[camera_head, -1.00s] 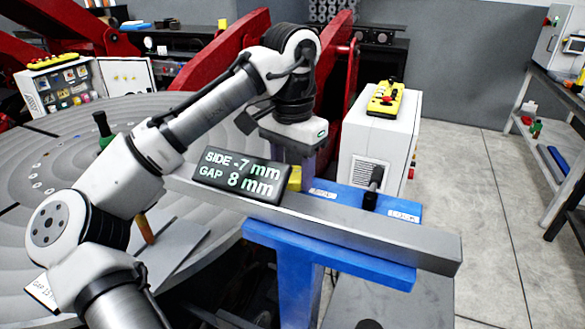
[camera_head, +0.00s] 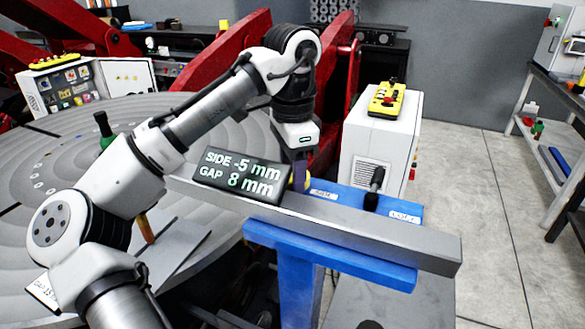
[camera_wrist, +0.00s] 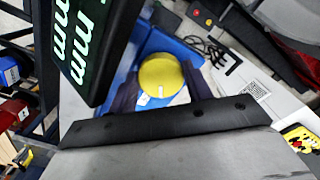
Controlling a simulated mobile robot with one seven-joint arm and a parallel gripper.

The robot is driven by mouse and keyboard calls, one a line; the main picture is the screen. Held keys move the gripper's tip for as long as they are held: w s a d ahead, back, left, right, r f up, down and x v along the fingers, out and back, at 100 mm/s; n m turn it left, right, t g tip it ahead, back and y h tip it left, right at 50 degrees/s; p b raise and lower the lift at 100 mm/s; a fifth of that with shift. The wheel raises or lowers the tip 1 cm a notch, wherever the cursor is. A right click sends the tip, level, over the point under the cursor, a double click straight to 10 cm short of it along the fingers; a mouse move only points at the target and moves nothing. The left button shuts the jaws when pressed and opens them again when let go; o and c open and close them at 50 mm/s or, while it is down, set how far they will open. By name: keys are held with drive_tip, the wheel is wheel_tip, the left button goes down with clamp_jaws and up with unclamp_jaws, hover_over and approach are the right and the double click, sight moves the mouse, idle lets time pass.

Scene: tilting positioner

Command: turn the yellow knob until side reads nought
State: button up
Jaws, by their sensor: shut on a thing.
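The yellow knob (camera_wrist: 161,77) shows in the wrist view between the two dark fingers of my gripper (camera_wrist: 160,92), which is shut on it. A white mark on the knob points toward the bottom of that view. In the head view my gripper (camera_head: 298,172) reaches down behind the display, and only a sliver of the knob shows there. The black display (camera_head: 240,176) reads SIDE -5 mm and GAP 8 mm in green and white. It also shows, cut off, at the upper left of the wrist view (camera_wrist: 85,45).
A grey bar (camera_head: 370,232) lies across a blue stand (camera_head: 330,255) with small labels and a black-handled lever (camera_head: 374,188). A white cabinet (camera_head: 380,140) carrying a yellow control box (camera_head: 386,98) stands behind. A large round grey table (camera_head: 60,170) is at left.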

idle(0.3)
drive_tip(key=o, duration=1)
drive_tip(key=shift+c, duration=0.2)
wheel_tip(320, 180, up, 14)
drive_tip(key=shift+f, duration=0.15)
